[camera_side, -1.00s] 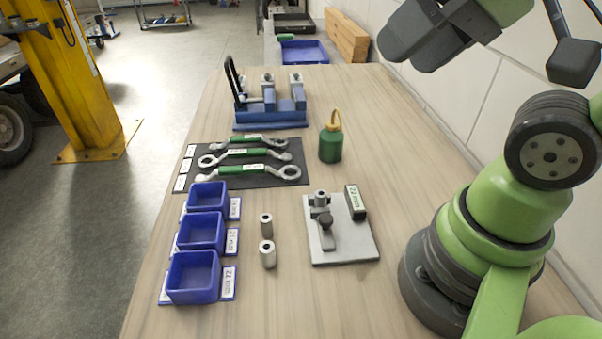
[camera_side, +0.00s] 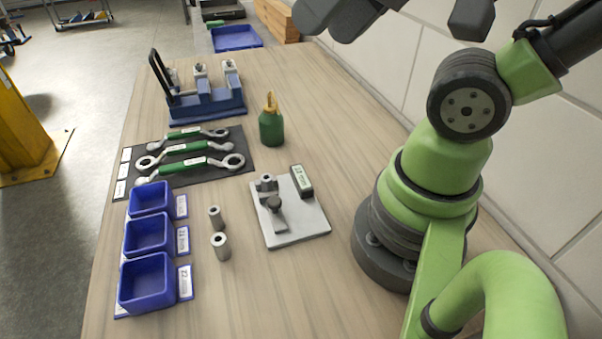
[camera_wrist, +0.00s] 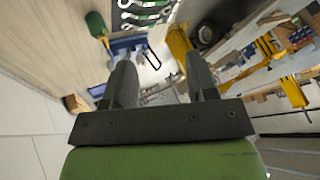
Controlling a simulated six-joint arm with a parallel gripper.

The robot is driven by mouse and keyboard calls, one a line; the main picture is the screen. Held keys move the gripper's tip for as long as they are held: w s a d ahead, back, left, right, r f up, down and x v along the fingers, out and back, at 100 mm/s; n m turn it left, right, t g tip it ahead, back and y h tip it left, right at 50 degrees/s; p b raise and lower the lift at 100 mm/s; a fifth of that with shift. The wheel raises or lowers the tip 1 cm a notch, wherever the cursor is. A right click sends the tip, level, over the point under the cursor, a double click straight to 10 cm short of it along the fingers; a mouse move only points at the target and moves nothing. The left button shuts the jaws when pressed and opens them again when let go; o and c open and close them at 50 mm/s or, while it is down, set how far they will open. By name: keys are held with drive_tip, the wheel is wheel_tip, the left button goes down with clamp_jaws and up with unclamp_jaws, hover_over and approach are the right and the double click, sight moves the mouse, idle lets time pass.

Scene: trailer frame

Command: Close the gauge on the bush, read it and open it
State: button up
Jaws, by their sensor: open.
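The gauge is a pale metal plate (camera_side: 293,228) on the bench with a dark-knobbed slide (camera_side: 275,208) and a dark block (camera_side: 302,182) whose label seems to read 22 mm. A small grey bush (camera_side: 267,183) with a hole in its top appears to stand at the slide's far end; whether the jaw touches it is too small to tell. My gripper (camera_wrist: 161,75) is open and empty in the wrist view, high above the bench and away from the gauge. In the side view its fingers are out of frame.
Two loose bushes (camera_side: 216,217) stand left of the gauge, beside three blue bins (camera_side: 148,284) with size labels. Spanners (camera_side: 188,147) lie on a dark mat (camera_side: 222,177). A green bottle (camera_side: 271,127) and a blue fixture (camera_side: 208,105) stand behind.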

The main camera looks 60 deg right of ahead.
drive_tip(key=g, duration=0.6)
hover_over(274, 199)
drive_tip(key=w+d, duration=0.1)
drive_tip(key=d, duration=0.1)
drive_tip(key=s+d+x, duration=0.1)
drive_tip(key=x, duration=0.6)
drive_tip(key=f+g, duration=0.1)
drive_tip(key=f, duration=0.6)
drive_tip(key=a+f+g, duration=0.1)
drive_tip(key=f+g, duration=0.1)
drive_tip(key=f, duration=0.5)
drive_tip(key=f+g, duration=0.2)
drive_tip(key=f, duration=0.5)
drive_tip(key=shift+s+a, duration=0.2)
drive_tip(key=shift+a, duration=0.15)
drive_tip(key=shift+c, duration=0.2)
drive_tip(key=c, duration=0.9)
drive_tip(key=shift+o, duration=0.5)
drive_tip(key=shift+s+a+r+m, duration=0.1)
drive_tip(key=shift+s+a+m, duration=0.2)
drive_tip(key=shift+s+a, duration=0.6)
